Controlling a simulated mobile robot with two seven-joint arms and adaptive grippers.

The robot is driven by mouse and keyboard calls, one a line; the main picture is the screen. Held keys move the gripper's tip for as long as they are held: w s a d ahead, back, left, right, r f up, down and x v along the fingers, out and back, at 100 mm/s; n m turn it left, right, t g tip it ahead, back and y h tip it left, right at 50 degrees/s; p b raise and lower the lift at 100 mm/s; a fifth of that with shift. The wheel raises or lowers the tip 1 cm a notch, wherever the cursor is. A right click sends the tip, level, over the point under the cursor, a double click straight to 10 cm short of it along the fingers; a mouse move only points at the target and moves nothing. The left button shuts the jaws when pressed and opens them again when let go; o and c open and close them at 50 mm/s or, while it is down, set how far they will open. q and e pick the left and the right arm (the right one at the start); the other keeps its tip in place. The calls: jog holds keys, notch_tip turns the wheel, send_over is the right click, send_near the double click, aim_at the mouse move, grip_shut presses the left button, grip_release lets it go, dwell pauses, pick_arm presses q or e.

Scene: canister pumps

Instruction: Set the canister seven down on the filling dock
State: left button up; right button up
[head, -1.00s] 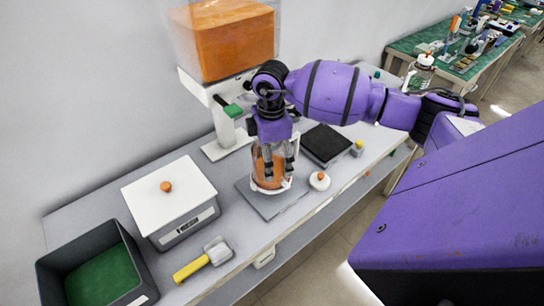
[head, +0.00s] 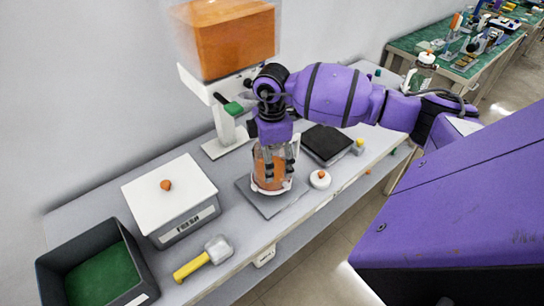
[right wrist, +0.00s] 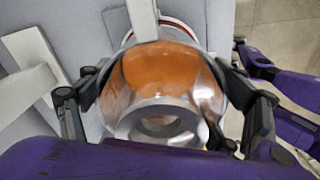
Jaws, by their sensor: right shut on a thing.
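The canister, clear with orange contents (head: 268,176), is upright at a square grey plate (head: 262,207) on the bench. Its bottom looks level with the plate, but I cannot tell whether it touches. No visible label shows which canister it is or marks the plate as the filling dock. My right gripper (head: 275,160) is shut on the canister from above, its fingers on either side. In the right wrist view the canister (right wrist: 155,78) sits between the fingers (right wrist: 160,100), its round grey neck facing the camera. My left gripper is not in view.
Behind stands a dispenser with an orange-filled hopper (head: 233,45) and green handle. A white-lidded box (head: 170,193), dark bin (head: 50,268) and yellow-handled tool (head: 193,265) lie left. A white lid (head: 320,179) and black pad (head: 327,142) are close on the right.

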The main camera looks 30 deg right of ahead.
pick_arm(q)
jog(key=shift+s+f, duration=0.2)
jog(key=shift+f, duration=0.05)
pick_arm(e)
jog(key=shift+f, duration=0.8)
jog(key=o, duration=1.6)
jog(key=shift+o, duration=0.2)
notch_tip(320, 180, up, 12)
jog(key=shift+r, duration=0.1)
